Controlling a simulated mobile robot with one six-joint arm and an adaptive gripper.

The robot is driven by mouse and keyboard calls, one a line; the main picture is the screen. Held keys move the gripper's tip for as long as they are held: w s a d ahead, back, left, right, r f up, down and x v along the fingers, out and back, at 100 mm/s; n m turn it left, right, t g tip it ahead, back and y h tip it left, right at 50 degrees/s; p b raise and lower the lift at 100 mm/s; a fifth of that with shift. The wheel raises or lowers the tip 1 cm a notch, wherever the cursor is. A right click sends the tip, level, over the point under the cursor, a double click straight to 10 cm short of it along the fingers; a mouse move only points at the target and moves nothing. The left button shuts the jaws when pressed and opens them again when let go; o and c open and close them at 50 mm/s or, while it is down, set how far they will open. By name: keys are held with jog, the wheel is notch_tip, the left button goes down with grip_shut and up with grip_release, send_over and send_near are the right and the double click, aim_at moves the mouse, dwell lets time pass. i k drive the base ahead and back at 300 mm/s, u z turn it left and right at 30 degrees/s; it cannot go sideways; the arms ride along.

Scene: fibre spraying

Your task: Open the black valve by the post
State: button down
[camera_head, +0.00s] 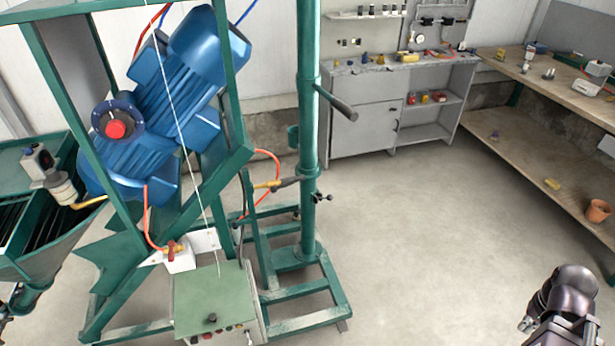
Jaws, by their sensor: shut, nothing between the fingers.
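The upright green post (308,140) stands on a green frame left of the picture's middle. A small valve (284,183) with a dark handle and a brass-coloured fitting sits at the post's left side, about mid-height. The handle lies roughly level and points towards the post. An orange hose runs to the fitting. Another small dark fitting (319,197) sticks out on the post's right side, a little lower. Dark parts of my arm show in the lower right corner, well apart from the post and valve. I see no gripper fingers there.
A blue motor (170,105) with a red knob hangs in the green frame at left. A green control box (212,303) stands low in front. A grey cabinet (362,112) and a wooden bench (540,130) line the back and right. The floor right of the post is clear.

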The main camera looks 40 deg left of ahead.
aim_at(274, 190)
jog(key=z, duration=1)
jog(key=k, duration=1.25)
jog(key=u, duration=1.75)
